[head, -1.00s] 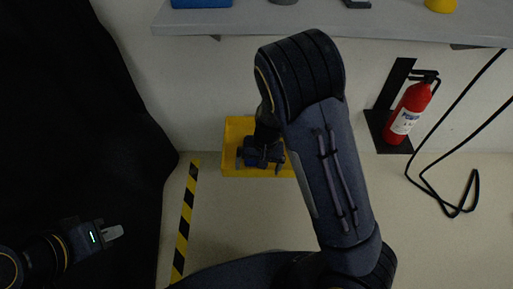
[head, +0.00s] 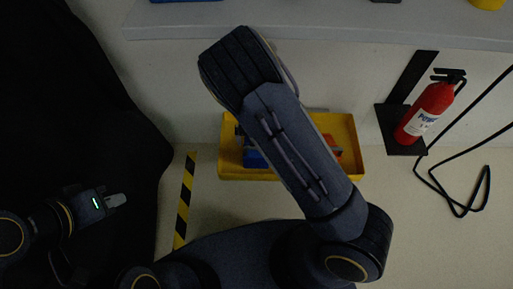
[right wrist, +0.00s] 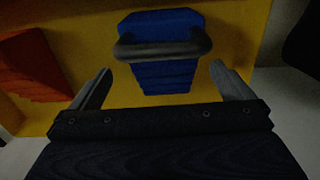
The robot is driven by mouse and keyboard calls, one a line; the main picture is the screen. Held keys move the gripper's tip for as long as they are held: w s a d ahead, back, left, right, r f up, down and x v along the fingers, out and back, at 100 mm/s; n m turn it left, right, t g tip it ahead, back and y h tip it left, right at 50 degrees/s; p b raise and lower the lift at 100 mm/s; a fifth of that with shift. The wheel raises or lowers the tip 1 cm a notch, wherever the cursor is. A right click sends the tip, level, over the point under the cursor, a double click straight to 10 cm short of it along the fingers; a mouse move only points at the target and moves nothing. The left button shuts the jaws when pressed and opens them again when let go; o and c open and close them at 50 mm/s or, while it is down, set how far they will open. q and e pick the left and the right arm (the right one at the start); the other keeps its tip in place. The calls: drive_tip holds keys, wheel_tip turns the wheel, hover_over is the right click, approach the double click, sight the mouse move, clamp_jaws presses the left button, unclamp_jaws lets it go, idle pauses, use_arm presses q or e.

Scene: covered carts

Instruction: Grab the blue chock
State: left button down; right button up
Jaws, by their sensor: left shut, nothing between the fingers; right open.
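The blue chock (right wrist: 165,75), with a dark bar handle across it, lies in a yellow tray. It fills the top middle of the right wrist view; in the head view only a bit of the chock (head: 255,158) shows beside my right arm. My right gripper (right wrist: 161,67) is open, with one fingertip near each end of the handle. I cannot tell whether they touch. My arm hides this gripper in the head view. My left gripper (head: 117,200) is shut and empty at the far left, before a black cover.
The yellow tray (head: 240,174) sits on the floor by the wall and also holds an orange chock (right wrist: 32,68). A grey shelf (head: 330,24) overhangs behind. A red fire extinguisher (head: 425,112) and a looped black cable (head: 455,205) are at right. Striped tape (head: 185,200) marks the floor.

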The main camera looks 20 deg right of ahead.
drive_tip(key=f+b, duration=0.1)
drive_tip(key=f, duration=0.2)
drive_tip(key=f+b, duration=0.2)
drive_tip(key=f, duration=0.1)
drive_tip(key=shift+w+a, duration=0.15)
drive_tip(key=shift+w, duration=0.05)
drive_tip(key=shift+r, duration=0.1)
drive_tip(key=c, duration=1.6)
